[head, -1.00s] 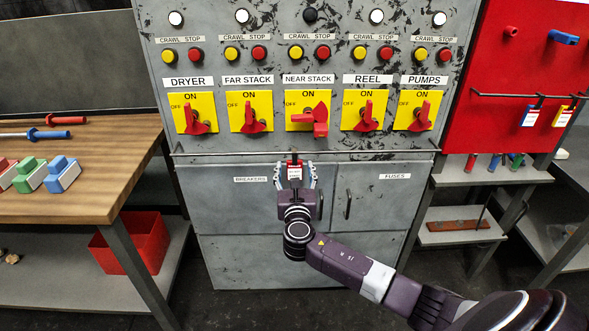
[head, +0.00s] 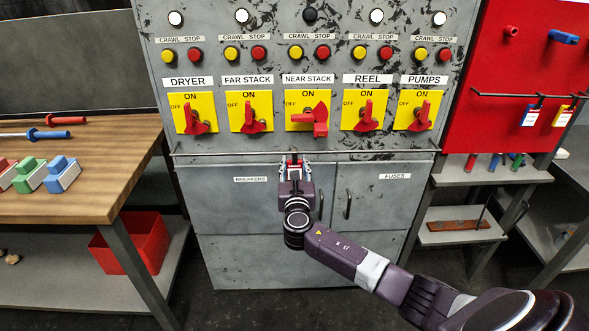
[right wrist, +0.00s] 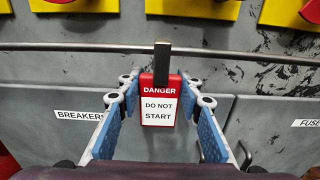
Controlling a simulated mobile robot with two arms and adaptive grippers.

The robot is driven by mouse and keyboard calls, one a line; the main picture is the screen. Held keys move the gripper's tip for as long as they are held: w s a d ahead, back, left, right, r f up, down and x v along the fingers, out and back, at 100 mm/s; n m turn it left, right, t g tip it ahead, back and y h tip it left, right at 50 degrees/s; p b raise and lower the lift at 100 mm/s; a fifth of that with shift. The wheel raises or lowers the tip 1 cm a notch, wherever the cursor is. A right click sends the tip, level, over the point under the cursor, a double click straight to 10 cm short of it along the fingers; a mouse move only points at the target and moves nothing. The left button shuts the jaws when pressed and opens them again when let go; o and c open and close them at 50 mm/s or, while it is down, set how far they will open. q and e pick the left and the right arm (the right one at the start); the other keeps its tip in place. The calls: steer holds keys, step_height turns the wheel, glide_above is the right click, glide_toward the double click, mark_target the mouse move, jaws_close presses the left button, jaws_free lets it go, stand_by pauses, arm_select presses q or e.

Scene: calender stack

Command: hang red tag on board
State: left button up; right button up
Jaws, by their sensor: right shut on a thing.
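The red tag (right wrist: 158,108), with a white "DANGER DO NOT START" label, is upright at the grey cabinet's horizontal rail (right wrist: 90,48). Its dark hook (right wrist: 162,62) overlaps the rail. The tag also shows in the head view (head: 295,170), partly hidden by my gripper. My right gripper (head: 296,172) is shut on the tag, one finger on each side, just below the rail. It also shows in the right wrist view (right wrist: 160,112). The red board (head: 530,65) stands at the right with its own rail (head: 510,95). My left gripper is not in view.
A blue tag (head: 530,116) and a yellow tag (head: 563,116) hang from the board's rail. Yellow switch plates (head: 249,112) with red handles line the cabinet above my gripper. A wooden bench (head: 100,180) stands at the left.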

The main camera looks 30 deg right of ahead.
steer(key=shift+r, duration=0.15)
steer(key=shift+r, duration=0.65)
steer(key=v, duration=1.8)
steer(key=s+a+r+n+t+y, duration=0.1)
steer(key=s+a+r+n+y, duration=0.1)
steer(key=a, duration=0.5)
steer(key=s+a+r+n+t+y, duration=0.1)
steer(key=s+a+r+n+y, duration=0.2)
steer(key=s+a+y, duration=0.4)
steer(key=shift+s+a+r+n+t+y+p, duration=0.3)
steer(key=shift+a+n+t+p, duration=0.1)
steer(key=shift+n, duration=0.3)
